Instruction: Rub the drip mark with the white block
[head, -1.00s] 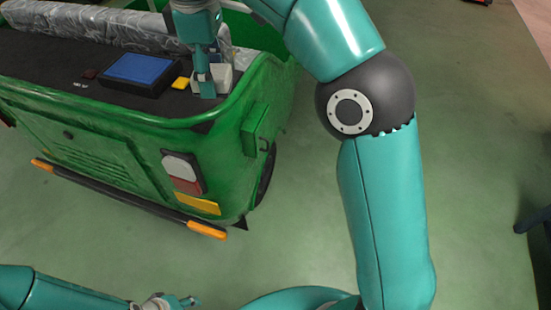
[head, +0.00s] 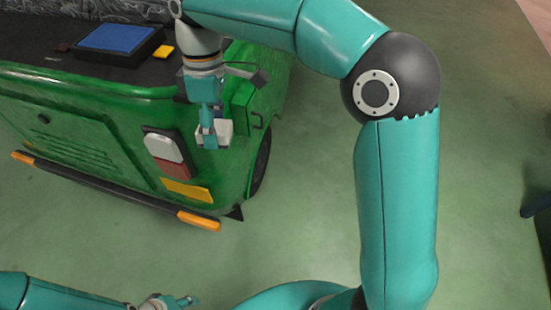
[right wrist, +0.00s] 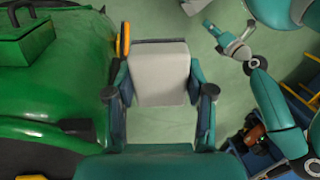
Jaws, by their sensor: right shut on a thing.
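The white block (head: 227,130) is between the fingers of my right gripper (head: 211,136), which is shut on it. They are in front of the green rickshaw's (head: 95,100) rear right corner, right of the tail lamp. In the right wrist view the block (right wrist: 158,72) fills the space between both fingers, with the green body to the left and floor behind it. I cannot tell whether the block touches the body. I cannot make out the drip mark. My left gripper (head: 180,301) is low at the bottom edge, away from the rickshaw; its jaw opening is unclear.
A blue-topped box (head: 116,40) and a yellow piece (head: 164,51) lie on the rickshaw's dark deck. A green box (head: 243,108) sticks out from its side. An orange-ended bumper (head: 198,221) runs along the bottom. Open floor (head: 300,180) lies to the right.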

